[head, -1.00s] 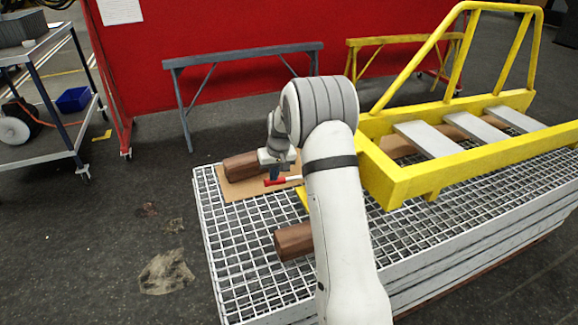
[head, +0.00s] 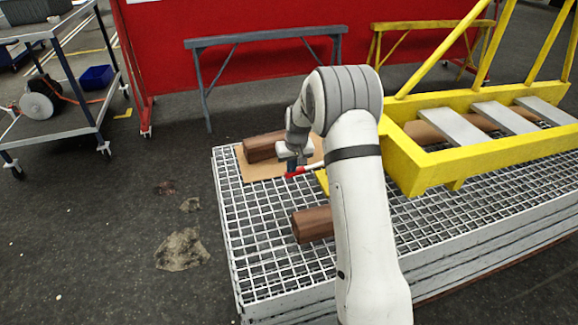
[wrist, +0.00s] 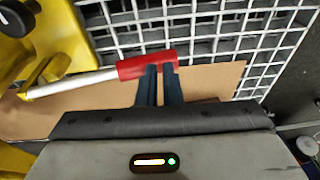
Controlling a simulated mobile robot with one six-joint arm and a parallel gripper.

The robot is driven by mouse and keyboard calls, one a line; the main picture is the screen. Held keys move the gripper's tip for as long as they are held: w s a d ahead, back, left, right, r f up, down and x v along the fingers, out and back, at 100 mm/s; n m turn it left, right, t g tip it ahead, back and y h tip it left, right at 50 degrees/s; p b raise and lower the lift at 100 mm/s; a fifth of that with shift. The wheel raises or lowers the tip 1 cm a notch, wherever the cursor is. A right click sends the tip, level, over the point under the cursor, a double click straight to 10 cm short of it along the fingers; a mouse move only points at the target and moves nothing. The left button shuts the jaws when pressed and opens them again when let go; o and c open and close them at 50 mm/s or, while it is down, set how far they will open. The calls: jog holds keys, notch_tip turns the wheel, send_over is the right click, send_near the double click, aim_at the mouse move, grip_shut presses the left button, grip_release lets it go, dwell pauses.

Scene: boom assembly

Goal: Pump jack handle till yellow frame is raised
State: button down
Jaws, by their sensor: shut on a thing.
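The jack handle is a pale rod with a red grip (head: 300,171). In the wrist view the red grip (wrist: 147,65) lies across my gripper's fingertips, and the pale rod (wrist: 70,84) runs left to a yellow jack part (wrist: 50,75). My gripper (wrist: 160,72) is shut on the red grip near its free end. In the head view my gripper (head: 291,164) is low over the grating, partly hidden by my own wrist. The yellow frame (head: 435,165) is at the right, above the grating. Most of the jack is hidden behind my arm in the head view.
A white grating platform (head: 255,235) carries brown wooden blocks (head: 313,224) and a cardboard sheet (head: 262,172). A grey trestle (head: 265,39) and a yellow trestle (head: 430,26) stand behind it. A cart (head: 60,95) is at the left. The floor between is open.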

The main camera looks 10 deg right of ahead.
jog(key=shift+s+a+f, duration=0.15)
jog(key=shift+s+f, duration=0.2)
jog(key=shift+f, duration=0.25)
jog(key=shift+r, duration=0.45)
jog(key=a+p+v, duration=0.2)
jog(key=p+v, duration=0.1)
jog(key=v, duration=1)
jog(key=shift+w+a+r, duration=0.2)
jog(key=shift+a+r, duration=0.15)
jog(key=shift+r, duration=0.15)
